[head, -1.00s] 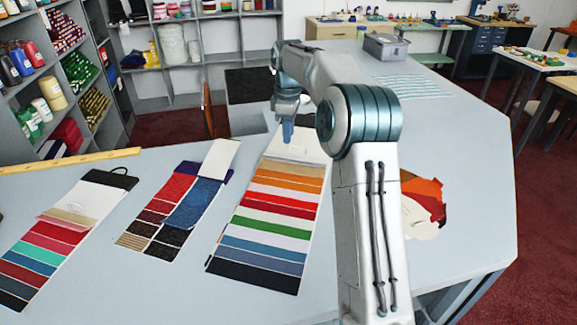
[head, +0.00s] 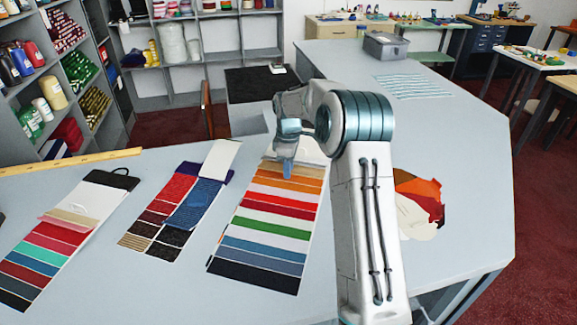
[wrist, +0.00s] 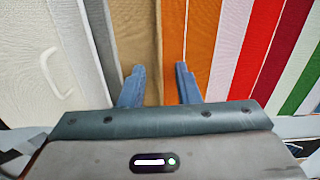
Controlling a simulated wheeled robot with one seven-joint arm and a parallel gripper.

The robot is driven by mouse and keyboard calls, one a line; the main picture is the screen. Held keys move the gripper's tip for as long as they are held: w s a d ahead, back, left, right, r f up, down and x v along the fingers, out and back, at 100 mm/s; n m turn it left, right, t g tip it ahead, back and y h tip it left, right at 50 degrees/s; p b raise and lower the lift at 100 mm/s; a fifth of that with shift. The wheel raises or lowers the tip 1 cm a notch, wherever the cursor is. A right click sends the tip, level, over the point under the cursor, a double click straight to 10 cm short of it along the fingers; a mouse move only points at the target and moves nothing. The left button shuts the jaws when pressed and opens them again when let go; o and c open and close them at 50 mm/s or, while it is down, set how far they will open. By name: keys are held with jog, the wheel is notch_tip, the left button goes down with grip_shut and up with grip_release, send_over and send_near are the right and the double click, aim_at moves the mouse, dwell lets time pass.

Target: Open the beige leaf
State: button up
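The right swatch card (head: 268,222) lies flat on the counter. Its tan-beige leaf (wrist: 138,35) lies flat between a grey strip and an orange leaf (wrist: 187,30) in the wrist view. In the head view this leaf is partly hidden by my gripper (head: 285,172). My gripper is open, with a gap between its two blue fingers (wrist: 160,86). The fingers are over the tan-beige and orange leaves, with nothing seen between them. I cannot tell whether they touch the card. The left card also has a beige leaf (head: 77,214), below its white header.
The middle card (head: 168,208) has red, blue and dark swatches and a loose white piece at its top. Fabric scraps (head: 421,203) lie right of my arm. A yellow ruler (head: 75,161) lies at the left edge, and a grey bin (head: 386,46) stands at the back.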

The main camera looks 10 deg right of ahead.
grip_shut()
jog(key=shift+r, duration=0.15)
jog(key=w+d+r+p, duration=0.2)
jog(key=w+r+p, duration=0.1)
jog(key=r, duration=0.5)
jog(key=w+d+r+p, duration=0.2)
jog(key=w+r+p, duration=0.2)
jog(key=r, duration=0.5)
jog(key=shift+w+p, duration=0.15)
jog(key=shift+p, duration=1.05)
